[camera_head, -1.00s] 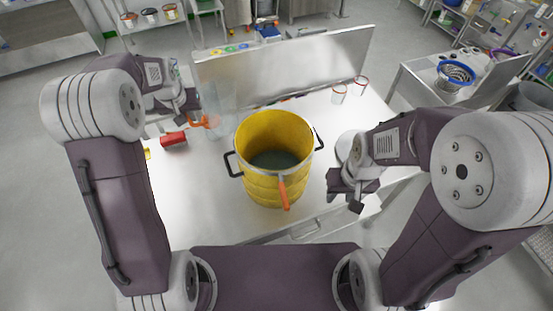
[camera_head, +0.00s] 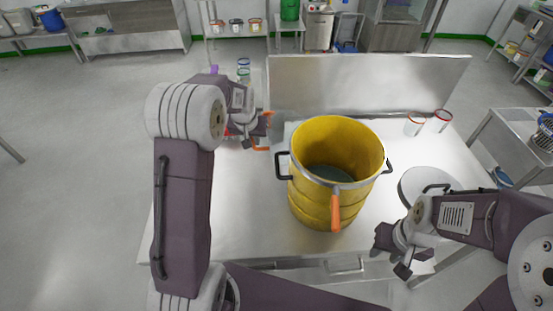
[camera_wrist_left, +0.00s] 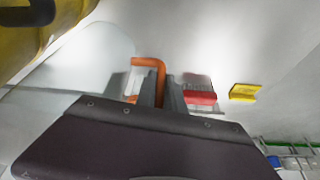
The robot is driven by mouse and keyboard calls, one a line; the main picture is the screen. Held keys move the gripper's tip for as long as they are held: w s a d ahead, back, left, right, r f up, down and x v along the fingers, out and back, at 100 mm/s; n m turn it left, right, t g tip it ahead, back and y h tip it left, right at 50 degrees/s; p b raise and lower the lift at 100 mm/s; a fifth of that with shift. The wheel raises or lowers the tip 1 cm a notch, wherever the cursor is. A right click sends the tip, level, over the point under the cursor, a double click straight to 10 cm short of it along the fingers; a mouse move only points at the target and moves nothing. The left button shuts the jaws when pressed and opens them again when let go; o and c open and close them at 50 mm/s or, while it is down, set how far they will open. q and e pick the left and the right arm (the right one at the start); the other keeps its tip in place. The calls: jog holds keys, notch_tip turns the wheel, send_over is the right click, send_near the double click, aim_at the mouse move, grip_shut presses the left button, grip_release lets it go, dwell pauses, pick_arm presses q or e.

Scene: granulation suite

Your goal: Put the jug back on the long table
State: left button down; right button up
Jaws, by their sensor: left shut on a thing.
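My left gripper (camera_head: 264,126) is shut on this handle, left of the yellow drum. My right gripper (camera_head: 392,256) is open and empty at the table's front right. The steel table (camera_head: 205,215) with a raised back panel lies under both. I cannot tell which table is the long one.
A yellow drum (camera_head: 308,192) with an orange-handled clamp stands mid-table, close to the jug. A round lid (camera_head: 425,182) lies right of it, with two clear beakers (camera_head: 414,124) behind. A red block (camera_wrist_left: 200,98) and yellow piece (camera_wrist_left: 244,92) lie near my left gripper. Floor at left is clear.

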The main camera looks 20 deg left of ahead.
aim_at(254, 148)
pick_arm(q)
notch_tip(254, 148, down, 5)
jog(key=shift+r, duration=0.15)
notch_tip(254, 148, down, 3)
jog(key=shift+r, duration=0.2)
jog(key=shift+f, duration=0.6)
jog(key=c, duration=1.4)
grip_release()
jog(key=shift+c, duration=0.2)
